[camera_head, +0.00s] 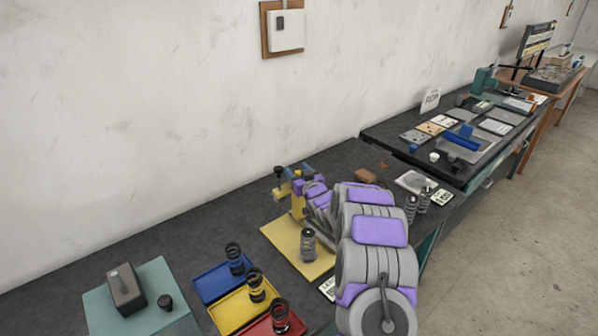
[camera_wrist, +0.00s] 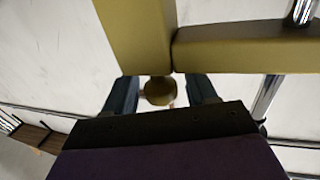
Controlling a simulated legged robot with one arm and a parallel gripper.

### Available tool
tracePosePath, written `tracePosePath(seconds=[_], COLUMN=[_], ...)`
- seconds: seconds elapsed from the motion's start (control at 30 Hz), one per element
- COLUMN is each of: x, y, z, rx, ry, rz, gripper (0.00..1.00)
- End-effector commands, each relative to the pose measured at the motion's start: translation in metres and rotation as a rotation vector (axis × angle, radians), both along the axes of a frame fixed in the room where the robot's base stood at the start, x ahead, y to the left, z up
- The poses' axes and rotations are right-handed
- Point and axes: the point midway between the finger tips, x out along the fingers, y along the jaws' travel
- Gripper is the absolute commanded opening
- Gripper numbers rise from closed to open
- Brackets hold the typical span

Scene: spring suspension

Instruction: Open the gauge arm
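The gauge, a yellow fixture (camera_head: 298,208), stands at the back of the yellow base plate (camera_head: 277,236) in the head view, partly hidden by my purple and grey arm. In the wrist view, yellow bars (camera_wrist: 245,50) of the fixture fill the top, with a round yellowish knob (camera_wrist: 159,91) below them. My gripper (camera_wrist: 162,86) has its two blue-grey fingers apart, one on each side of the knob. Gaps show between the knob and both fingers. In the head view my gripper is at the fixture, too small to make out clearly.
A spring (camera_head: 308,244) stands on the yellow plate. Blue (camera_head: 212,286), yellow (camera_head: 230,314) and red (camera_head: 262,329) trays with springs are at the front. A teal plate (camera_head: 98,304) bears a grey block (camera_head: 126,290). More springs (camera_head: 411,208) stand right of my arm. The wall is behind.

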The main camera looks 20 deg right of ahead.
Motion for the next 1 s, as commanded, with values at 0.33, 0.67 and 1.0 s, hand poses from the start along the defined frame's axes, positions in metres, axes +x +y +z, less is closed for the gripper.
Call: tracePosePath(seconds=[0.33,0.67,1.0], x=[-0.034,-0.087,-0.144], y=[-0.006,-0.011,-0.018], z=[-0.002,-0.001,-0.001], rx=[0.004,0.005,0.004], ry=[0.006,0.003,0.003], rz=[-0.002,-0.002,-0.004], gripper=[0.56,0.56,0.56])
